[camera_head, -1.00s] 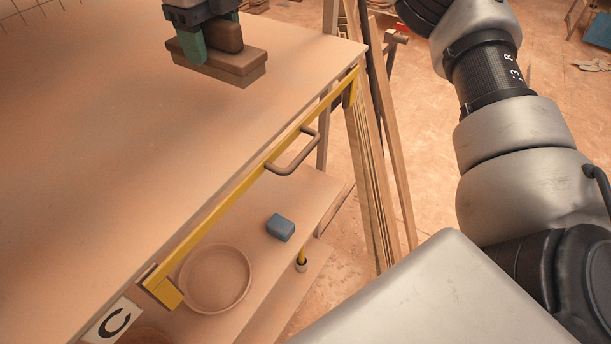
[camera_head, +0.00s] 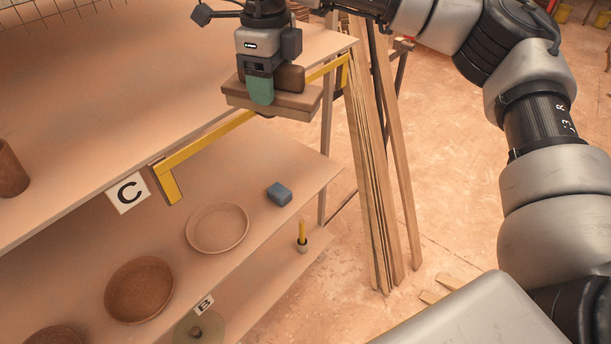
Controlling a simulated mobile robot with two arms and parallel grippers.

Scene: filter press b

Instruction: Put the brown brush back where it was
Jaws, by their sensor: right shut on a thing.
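The brown brush (camera_head: 297,104) has a flat wide base and a darker brown grip block on top. My right gripper (camera_head: 261,88) is shut on the brush's grip block, with one green fingertip in front of it. It holds the brush level near the right end of the top shelf, in front of the yellow rail. I cannot tell how high it is above the shelf. The top shelf (camera_head: 100,120) carries a sign with the letter C (camera_head: 128,193). My left gripper is not in view.
On the shelf below stand a shallow tan bowl (camera_head: 218,228), a brown bowl (camera_head: 139,290) and a blue block (camera_head: 279,194). A yellow-handled item (camera_head: 302,235) stands lower, near sign B (camera_head: 204,304). A brown cup (camera_head: 10,170) is at the left. Wooden planks (camera_head: 375,170) lean at the right.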

